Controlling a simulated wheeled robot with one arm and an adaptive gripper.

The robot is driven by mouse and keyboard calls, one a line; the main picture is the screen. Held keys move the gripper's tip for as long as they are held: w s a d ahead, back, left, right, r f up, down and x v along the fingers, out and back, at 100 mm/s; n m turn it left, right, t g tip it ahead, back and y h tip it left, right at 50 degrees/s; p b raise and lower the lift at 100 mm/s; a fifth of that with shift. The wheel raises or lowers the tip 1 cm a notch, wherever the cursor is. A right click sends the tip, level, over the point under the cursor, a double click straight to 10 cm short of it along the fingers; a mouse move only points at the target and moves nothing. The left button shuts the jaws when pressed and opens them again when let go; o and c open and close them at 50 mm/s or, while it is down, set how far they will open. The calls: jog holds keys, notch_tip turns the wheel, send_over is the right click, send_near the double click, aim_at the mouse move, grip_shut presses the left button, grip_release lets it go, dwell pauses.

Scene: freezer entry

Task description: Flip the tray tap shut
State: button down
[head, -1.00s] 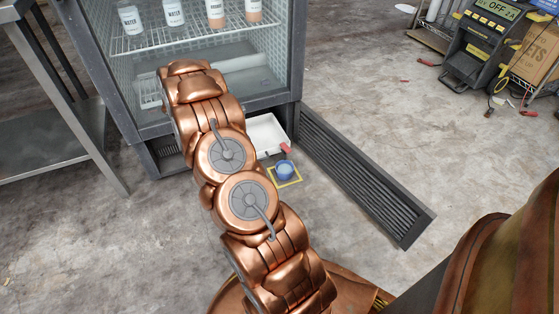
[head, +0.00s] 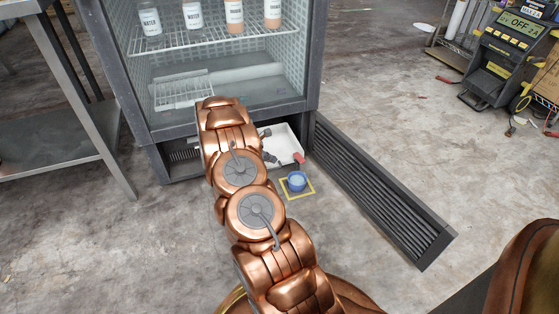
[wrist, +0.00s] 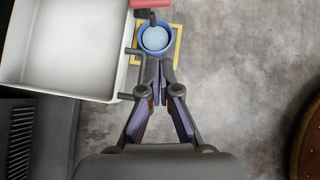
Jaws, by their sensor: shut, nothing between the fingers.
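The white tray (head: 289,135) sits in the open base of the freezer cabinet; it also shows in the wrist view (wrist: 65,45). The tap's red handle (head: 299,158) is at the tray's front right corner; in the wrist view the handle (wrist: 143,3) is cut by the top edge, with a dark spout below it. A blue cup (head: 297,181) with pale contents stands under the spout (wrist: 150,17). My gripper (wrist: 160,68) is shut and empty, its tips just short of the cup in the picture. In the head view my arm hides most of it.
A yellow square outline (head: 311,193) on the floor surrounds the cup. A dark louvred grille (head: 385,195) lies on the floor to the right. A metal table (head: 60,140) stands left of the cabinet. Bare concrete floor is open in front.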

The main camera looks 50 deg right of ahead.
aim_at(299, 160)
jog(key=s+d+f+b, duration=0.4)
jog(key=d+f+b, duration=0.1)
jog(key=d, duration=0.4)
jog(key=shift+d+f, duration=0.2)
jog(key=shift+f, duration=0.4)
jog(key=shift+a, duration=0.1)
jog(key=shift+s+n, duration=0.2)
jog(key=shift+n, duration=0.1)
